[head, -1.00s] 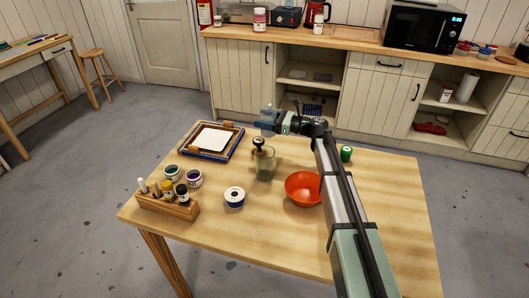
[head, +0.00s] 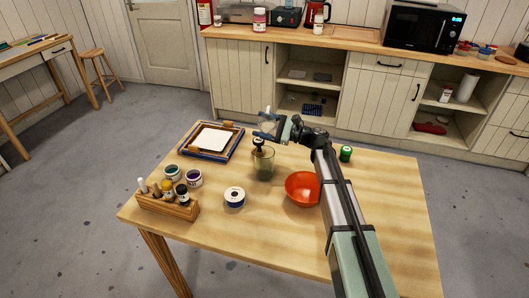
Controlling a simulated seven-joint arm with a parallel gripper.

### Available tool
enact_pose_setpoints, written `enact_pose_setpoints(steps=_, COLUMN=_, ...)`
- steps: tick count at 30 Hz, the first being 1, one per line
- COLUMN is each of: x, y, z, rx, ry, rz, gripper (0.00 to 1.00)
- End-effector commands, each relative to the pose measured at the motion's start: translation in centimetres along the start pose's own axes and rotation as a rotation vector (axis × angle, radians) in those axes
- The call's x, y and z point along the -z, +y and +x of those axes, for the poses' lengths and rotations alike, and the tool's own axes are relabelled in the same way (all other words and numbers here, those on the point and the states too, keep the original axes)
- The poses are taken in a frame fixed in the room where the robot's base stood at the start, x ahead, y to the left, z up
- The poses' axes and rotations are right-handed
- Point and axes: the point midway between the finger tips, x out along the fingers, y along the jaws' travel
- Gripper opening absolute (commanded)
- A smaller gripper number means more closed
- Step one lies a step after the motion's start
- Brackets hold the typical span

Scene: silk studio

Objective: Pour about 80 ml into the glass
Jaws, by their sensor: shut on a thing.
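My gripper (head: 268,128) is above the table's far side, shut on a clear bottle (head: 267,116). The bottle is small in view and partly hidden by the jaws; it looks tilted. The glass (head: 265,170) stands upright on the wooden table, below and a little nearer than my gripper. It looks greyish green and see-through; I cannot tell its liquid level. A dark round-topped thing (head: 258,142) shows just behind or at the glass's rim. No stream of liquid can be made out.
An orange bowl (head: 302,188) is right of the glass, beside my arm. A green can (head: 346,153) stands right. The front table (head: 285,240) is clear.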

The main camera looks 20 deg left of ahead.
Motion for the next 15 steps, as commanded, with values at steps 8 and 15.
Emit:
enact_pose_setpoints(steps=8, x=-0.39, y=0.62, z=-0.12, rx=-0.001, ry=-0.029, rz=-0.143, gripper=0.32)
enact_pose_setpoints(steps=15, x=-0.43, y=0.78, z=-0.16, rx=0.0, ry=-0.043, rz=-0.214, gripper=0.32)
